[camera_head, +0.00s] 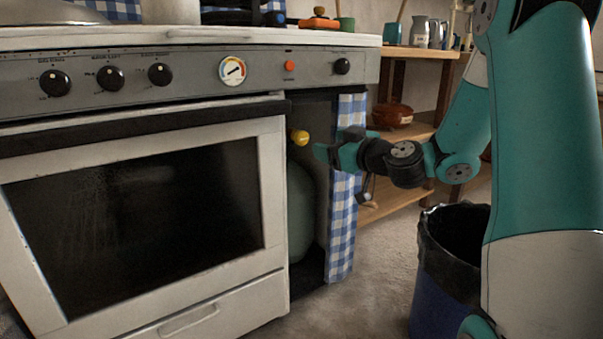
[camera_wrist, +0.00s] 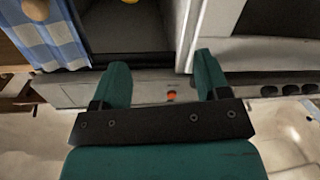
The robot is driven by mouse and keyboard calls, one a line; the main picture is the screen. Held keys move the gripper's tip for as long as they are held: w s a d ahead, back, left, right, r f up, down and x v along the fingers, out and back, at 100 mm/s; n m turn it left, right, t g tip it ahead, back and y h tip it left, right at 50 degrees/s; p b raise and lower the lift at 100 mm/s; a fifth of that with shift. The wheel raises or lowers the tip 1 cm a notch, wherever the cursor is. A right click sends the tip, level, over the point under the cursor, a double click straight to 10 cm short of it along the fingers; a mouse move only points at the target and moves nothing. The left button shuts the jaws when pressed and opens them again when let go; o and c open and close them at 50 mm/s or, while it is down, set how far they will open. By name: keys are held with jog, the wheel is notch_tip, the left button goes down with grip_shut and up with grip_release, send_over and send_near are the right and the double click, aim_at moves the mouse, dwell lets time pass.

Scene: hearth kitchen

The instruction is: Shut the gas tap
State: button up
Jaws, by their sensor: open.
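The gas tap is a yellow knob (camera_head: 299,137) at the upper part of the opening beside the oven. A green gas bottle (camera_head: 300,208) stands below it, partly hidden by the oven's side. My gripper (camera_head: 335,153) is just right of the tap in the head view, level with the curtain's upper part, with a small gap showing. In the wrist view my gripper (camera_wrist: 163,72) is open, with nothing between its two teal fingers. A sliver of yellow, likely the tap (camera_wrist: 130,1), shows at the wrist view's top edge, ahead of the fingers. The way the tap is turned cannot be told.
A blue checked curtain (camera_head: 342,245) hangs on the opening's right side; it also shows in the wrist view (camera_wrist: 45,35). The white oven (camera_head: 270,190) bounds the left. A lined bin (camera_head: 435,270) stands near my arm, and wooden shelves (camera_head: 405,198) stand behind. Floor before the opening is clear.

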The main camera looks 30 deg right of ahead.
aim_at(304, 138)
jog(key=d+f+h+b, duration=0.1)
jog(key=d+f+h, duration=0.1)
jog(key=d+f, duration=0.1)
jog(key=shift+m+t, duration=0.4)
jog(key=w, duration=1.7)
jog(key=shift+w+a, duration=0.1)
jog(key=shift+a, duration=0.05)
jog(key=c, duration=0.9)
jog(key=shift+c, duration=0.2)
